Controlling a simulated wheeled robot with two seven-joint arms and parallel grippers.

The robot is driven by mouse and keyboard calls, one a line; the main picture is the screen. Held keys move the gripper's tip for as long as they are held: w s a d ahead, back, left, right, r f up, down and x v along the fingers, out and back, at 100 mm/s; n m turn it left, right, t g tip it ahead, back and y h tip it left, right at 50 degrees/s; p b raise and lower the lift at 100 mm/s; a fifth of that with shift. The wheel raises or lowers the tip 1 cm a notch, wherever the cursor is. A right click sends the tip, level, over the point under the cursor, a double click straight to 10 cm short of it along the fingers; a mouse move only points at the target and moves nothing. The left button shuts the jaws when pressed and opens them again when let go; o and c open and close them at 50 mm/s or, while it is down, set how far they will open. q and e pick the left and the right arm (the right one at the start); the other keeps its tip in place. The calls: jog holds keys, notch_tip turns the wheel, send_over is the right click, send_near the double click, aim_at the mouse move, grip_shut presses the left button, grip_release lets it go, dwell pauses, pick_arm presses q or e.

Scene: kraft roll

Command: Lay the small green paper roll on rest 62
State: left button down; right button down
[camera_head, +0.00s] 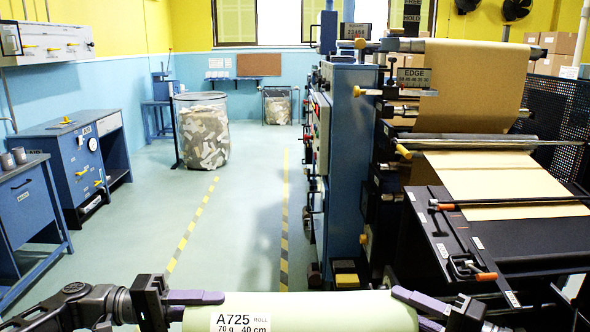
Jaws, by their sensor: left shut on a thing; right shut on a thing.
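A pale green paper roll (345,312) lies crosswise at the bottom edge of the head view. Its label reads A725, 70 g, 40 cm. My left gripper (200,298) is shut on the roll's left end. My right gripper (418,298) is shut on its right end. The roll looks about level, and its lower part is cut off by the frame. I cannot make out a rest marked 62 in this view.
A large machine with a kraft web (470,85) stands close on the right. A blue workbench (75,165) and a blue cabinet (27,210) line the left. A bin of crumpled paper (203,135) stands further back. The floor (235,220) between is clear, with striped lines.

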dwell(0.8)
